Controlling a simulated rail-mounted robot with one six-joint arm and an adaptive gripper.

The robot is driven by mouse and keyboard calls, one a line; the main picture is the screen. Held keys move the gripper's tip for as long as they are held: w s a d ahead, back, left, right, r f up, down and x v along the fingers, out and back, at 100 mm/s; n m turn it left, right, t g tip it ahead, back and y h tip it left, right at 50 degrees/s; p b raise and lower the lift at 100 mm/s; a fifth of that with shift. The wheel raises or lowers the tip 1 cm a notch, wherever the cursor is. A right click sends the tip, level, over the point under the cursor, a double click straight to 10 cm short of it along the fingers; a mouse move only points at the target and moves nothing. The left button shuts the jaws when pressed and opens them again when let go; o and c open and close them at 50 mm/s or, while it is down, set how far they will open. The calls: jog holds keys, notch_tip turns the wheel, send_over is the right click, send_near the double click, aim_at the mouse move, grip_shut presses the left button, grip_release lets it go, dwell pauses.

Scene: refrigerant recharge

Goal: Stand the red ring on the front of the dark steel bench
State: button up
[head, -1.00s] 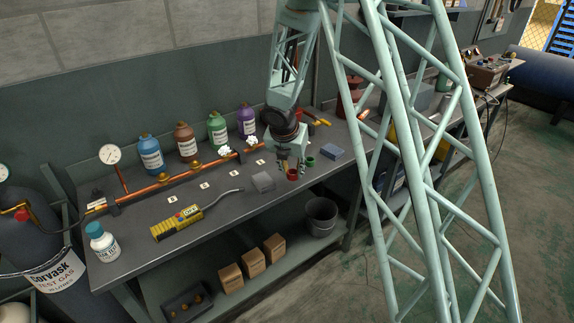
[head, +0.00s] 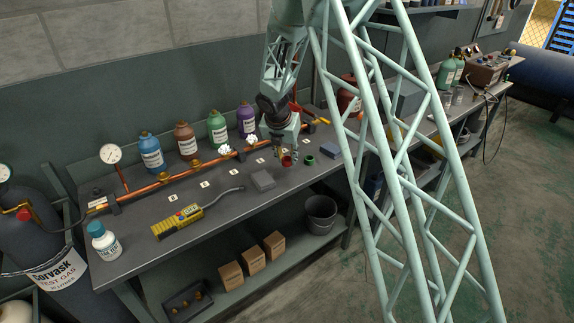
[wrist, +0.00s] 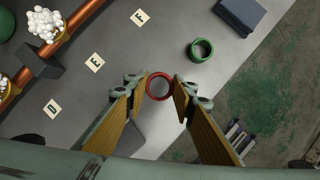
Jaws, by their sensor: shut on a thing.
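The red ring (head: 288,161) is between the fingertips of my gripper (head: 285,154) over the front part of the dark steel bench (head: 222,218). In the wrist view, the red ring (wrist: 159,97) shows its round opening between the two fingers of my gripper (wrist: 160,86), which is shut on it. The ring seems to be off the bench top, but its height is hard to tell. A green ring (head: 310,161) stands on the bench just right of it and also shows in the wrist view (wrist: 193,51).
A grey block (head: 263,181) lies left of the gripper, and a blue-grey block (head: 330,150) right of the green ring. A copper pipe (head: 160,186) runs along the back, with bottles behind it. A yellow device (head: 178,222) lies front left. Lettered tags lie between.

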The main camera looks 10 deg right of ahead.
jog(key=shift+f+b, duration=0.65)
jog(key=shift+f, duration=1.15)
jog(key=shift+f, duration=0.1)
jog(key=o, duration=0.7)
jog(key=shift+r, duration=0.2)
jog(key=shift+s+a+r, duration=0.1)
jog(key=shift+s+r, duration=0.05)
jog(key=shift+r, duration=0.35)
jog(key=p+v, duration=0.2)
jog(key=v, duration=0.9)
jog(key=shift+p, duration=0.3)
jog(key=shift+f, duration=0.1)
